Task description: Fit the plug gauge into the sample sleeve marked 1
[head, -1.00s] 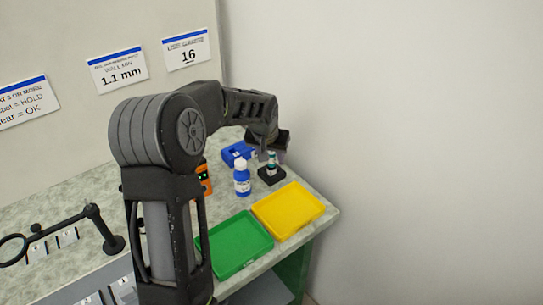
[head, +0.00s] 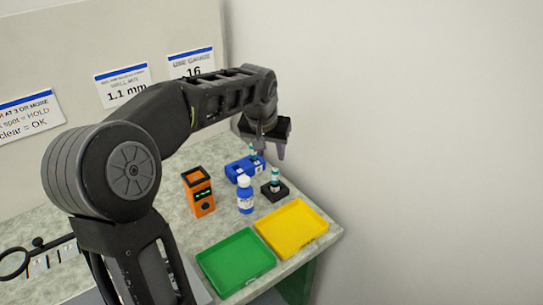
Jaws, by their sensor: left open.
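My left gripper (head: 269,150) hangs fingers down, open, over the far right of the bench. A small blue block (head: 240,168) with pale marks lies below and left of it; I cannot read the marks. A slim teal-and-white piece (head: 253,152) shows at the block's back, close to the left finger; I cannot tell whether it touches the finger or stands in the block. A second teal-and-white piece (head: 275,177) stands upright in a black base (head: 275,192), below the gripper. I cannot tell which piece is the plug gauge or which is sleeve 1. My right gripper is not in view.
A blue bottle with a white cap (head: 245,195) stands between the black base and an orange device (head: 199,192). A green tray (head: 236,262) and a yellow tray (head: 291,228), both empty, lie in front. The wall (head: 400,120) is close on the right.

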